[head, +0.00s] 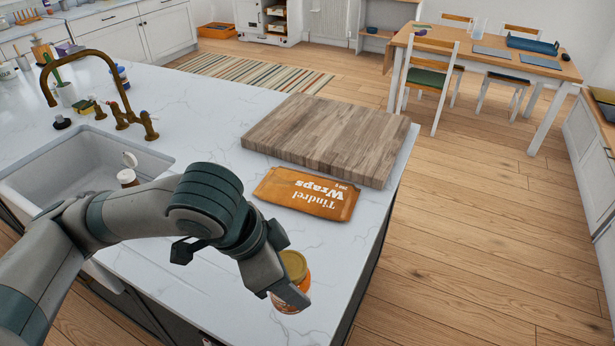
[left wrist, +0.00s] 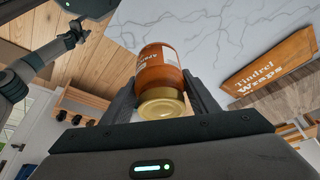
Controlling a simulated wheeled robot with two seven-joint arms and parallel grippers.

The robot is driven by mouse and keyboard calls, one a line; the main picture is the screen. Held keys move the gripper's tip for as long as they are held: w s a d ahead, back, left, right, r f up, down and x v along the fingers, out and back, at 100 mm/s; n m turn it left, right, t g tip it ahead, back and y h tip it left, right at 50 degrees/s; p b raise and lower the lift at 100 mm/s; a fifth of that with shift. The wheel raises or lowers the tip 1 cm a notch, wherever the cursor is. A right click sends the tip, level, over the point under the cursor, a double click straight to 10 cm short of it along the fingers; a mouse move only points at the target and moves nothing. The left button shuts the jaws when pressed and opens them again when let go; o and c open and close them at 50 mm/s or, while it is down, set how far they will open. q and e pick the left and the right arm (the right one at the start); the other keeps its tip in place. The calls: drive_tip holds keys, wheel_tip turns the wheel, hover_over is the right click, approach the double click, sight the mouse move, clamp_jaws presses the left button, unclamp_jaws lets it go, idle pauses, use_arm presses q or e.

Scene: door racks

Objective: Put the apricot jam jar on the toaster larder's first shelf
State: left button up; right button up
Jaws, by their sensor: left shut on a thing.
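My left gripper (head: 288,297) is over the near right part of the marble counter, shut on an orange jar with a gold lid, the apricot jam jar (head: 292,265). In the left wrist view the jar (left wrist: 158,68) sits between the two fingers, its lid towards the camera and part of its label showing. In the head view the gripper hides part of the jar. I cannot tell whether the jar's base touches the counter. A white cabinet with open shelves (head: 249,14) stands far off at the back; I cannot tell if it is the toaster larder. My right gripper does not show.
An orange Tindrel Wraps packet (head: 306,194) and a wooden board (head: 330,138) lie on the counter (head: 205,100) beyond the jar. A sink (head: 85,165) with a brass tap is at left. Wooden floor is open at right, before a dining table (head: 490,58) with chairs.

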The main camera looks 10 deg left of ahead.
use_arm(q)
drive_tip(key=w+a+f+n+t+y+b, duration=0.2)
drive_tip(key=w+a+f+n+y+b, duration=0.1)
drive_tip(key=w+a+n, duration=0.9)
drive_tip(key=shift+w+a+f+y+b, duration=0.4)
drive_tip(key=shift+w+a+b, duration=0.2)
drive_tip(key=shift+w, duration=0.5)
